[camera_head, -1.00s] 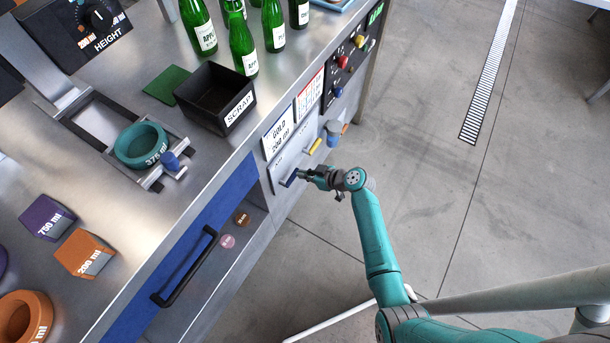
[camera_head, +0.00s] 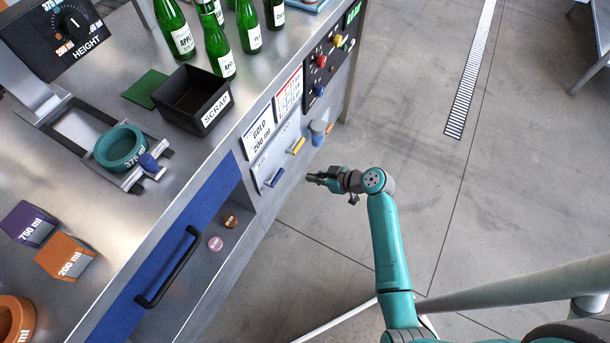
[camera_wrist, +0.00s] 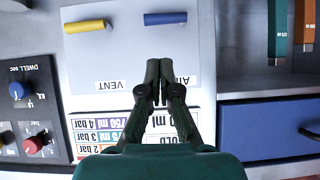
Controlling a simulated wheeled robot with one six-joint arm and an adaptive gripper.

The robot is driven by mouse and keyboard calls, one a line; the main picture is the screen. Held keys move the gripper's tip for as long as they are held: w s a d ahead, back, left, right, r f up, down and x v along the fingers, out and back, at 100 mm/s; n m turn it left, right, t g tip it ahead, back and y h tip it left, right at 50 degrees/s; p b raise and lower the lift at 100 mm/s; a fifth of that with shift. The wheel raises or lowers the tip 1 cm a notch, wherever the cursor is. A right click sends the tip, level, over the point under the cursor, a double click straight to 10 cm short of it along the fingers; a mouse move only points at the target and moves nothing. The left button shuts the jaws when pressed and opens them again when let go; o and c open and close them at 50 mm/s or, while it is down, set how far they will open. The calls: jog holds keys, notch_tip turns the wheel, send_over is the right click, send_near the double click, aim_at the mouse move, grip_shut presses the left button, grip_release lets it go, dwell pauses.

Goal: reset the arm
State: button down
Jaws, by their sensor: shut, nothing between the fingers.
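My gripper (camera_head: 318,179) is shut and empty. In the head view it hangs over the floor just off the front of the bench, to the right of the blue lever (camera_head: 274,177) and apart from it. My teal arm reaches up to it from the lower right. In the wrist view the closed fingers of my gripper (camera_wrist: 157,98) point at the front panel (camera_wrist: 130,60), below the blue lever (camera_wrist: 165,19) and right of the yellow lever (camera_wrist: 87,26). The fingers cover part of the panel's lettering.
The bench front carries the yellow lever (camera_head: 297,145), coloured knobs and a blue drawer with a black handle (camera_head: 170,268). On top stand the scrap bin (camera_head: 192,98), green bottles (camera_head: 219,50) and a teal ring (camera_head: 120,147). Floor (camera_head: 440,200) right of the bench is clear.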

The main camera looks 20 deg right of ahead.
jog(key=shift+s+d+r, duration=0.25)
jog(key=shift+s+r, duration=0.1)
jog(key=shift+s, duration=0.05)
jog(key=s+a+f+m+t+h, duration=0.1)
jog(key=s+a+m+h, duration=0.15)
jog(key=s, duration=0.85)
jog(key=s+a+m+t+h, duration=0.1)
jog(key=s+a+m+h, duration=0.2)
jog(key=s, duration=0.8)
jog(key=s+r+t, duration=0.2)
jog(key=s+r, duration=0.6)
jog(key=r, duration=0.3)
jog(key=s+r+m+t+h, duration=0.1)
jog(key=s+r+t, duration=0.1)
jog(key=s+r, duration=0.5)
notch_tip(320, 180, up, 4)
jog(key=shift+s+d+r, duration=0.2)
jog(key=shift+s+d, duration=0.05)
jog(key=shift+s, duration=0.1)
